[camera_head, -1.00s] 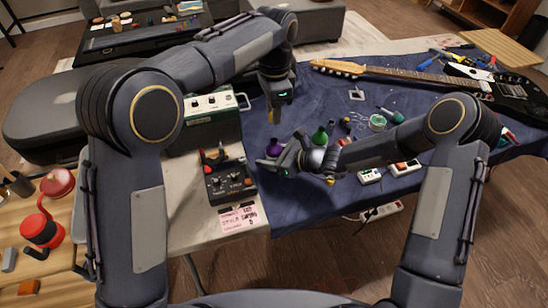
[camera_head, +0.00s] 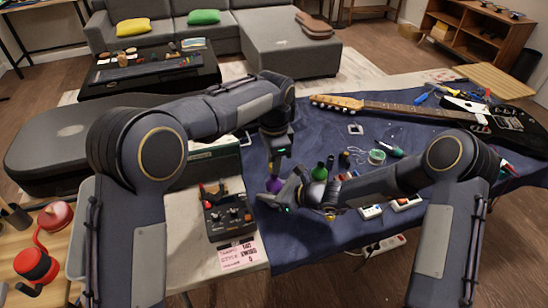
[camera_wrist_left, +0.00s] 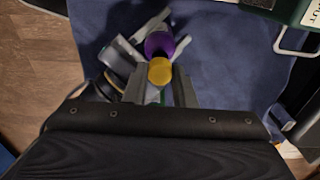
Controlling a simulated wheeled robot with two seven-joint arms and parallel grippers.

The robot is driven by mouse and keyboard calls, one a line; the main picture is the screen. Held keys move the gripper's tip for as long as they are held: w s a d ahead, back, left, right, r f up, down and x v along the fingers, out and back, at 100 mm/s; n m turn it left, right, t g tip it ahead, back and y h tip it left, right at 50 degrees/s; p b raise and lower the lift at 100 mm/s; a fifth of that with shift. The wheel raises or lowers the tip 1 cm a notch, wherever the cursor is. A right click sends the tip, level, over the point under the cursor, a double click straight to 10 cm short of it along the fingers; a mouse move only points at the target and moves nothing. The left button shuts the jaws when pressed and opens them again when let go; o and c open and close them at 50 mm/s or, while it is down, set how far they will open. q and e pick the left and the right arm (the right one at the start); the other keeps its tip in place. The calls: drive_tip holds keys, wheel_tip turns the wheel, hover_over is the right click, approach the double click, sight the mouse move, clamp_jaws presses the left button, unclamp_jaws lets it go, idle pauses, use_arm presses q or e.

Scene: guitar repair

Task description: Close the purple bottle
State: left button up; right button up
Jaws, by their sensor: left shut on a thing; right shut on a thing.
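The purple bottle (camera_head: 274,185) stands over the blue cloth near the table's left front and also shows in the left wrist view (camera_wrist_left: 158,42). My right gripper (camera_head: 281,191) is shut on the purple bottle from the right. My left gripper (camera_head: 277,167) is just above the bottle, pointing down. In the left wrist view my left gripper (camera_wrist_left: 163,80) is shut on a round yellow cap (camera_wrist_left: 160,71). The cap overlaps the bottle's near edge in that view. I cannot tell whether they touch. The bottle's mouth is hidden.
An electric guitar (camera_head: 400,108) lies across the back.

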sight(274, 189)
idle(0.4)
use_arm(q)
drive_tip(key=shift+f, duration=0.9)
drive_tip(key=shift+f, duration=0.55)
drive_tip(key=m, duration=2.9)
